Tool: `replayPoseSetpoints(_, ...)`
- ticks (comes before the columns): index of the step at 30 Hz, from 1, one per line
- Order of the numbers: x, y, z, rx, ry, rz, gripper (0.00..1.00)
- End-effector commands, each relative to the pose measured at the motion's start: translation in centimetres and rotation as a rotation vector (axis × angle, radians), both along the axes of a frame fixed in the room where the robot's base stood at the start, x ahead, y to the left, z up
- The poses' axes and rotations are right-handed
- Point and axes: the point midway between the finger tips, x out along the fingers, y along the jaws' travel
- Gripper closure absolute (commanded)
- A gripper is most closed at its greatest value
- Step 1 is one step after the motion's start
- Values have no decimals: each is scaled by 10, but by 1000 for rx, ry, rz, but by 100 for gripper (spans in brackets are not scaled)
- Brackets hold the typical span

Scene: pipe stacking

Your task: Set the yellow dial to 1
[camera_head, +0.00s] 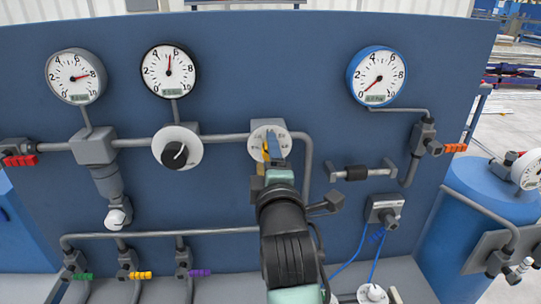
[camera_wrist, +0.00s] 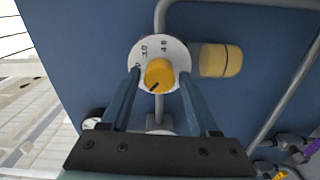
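The yellow dial (camera_wrist: 159,74) is a round knob with a dark pointer line, on a white numbered plate (camera_wrist: 144,48). In the wrist view the pointer line is toward the lower left. The printed numbers are too small to read surely. In the head view the plate (camera_head: 258,132) is at the middle of the blue panel and my gripper hides most of the dial. My gripper (camera_wrist: 160,74) is open, with one blue finger on each side of the dial. Small gaps seem to show between fingers and dial. My gripper also shows in the head view (camera_head: 271,149).
A black dial (camera_head: 174,155) on a white plate is to the left. Three round gauges, white (camera_head: 76,77), black-rimmed (camera_head: 168,71) and blue-rimmed (camera_head: 377,77), are above. Grey pipes run along the blue panel (camera_head: 270,60). A yellowish cylinder (camera_wrist: 220,60) is right of the dial in the wrist view.

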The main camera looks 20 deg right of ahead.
Motion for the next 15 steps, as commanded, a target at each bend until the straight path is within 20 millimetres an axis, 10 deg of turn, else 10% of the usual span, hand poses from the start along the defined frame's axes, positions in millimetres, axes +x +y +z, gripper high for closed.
replayPoseSetpoints(15,-10,3,-1,0,-3,0,26)
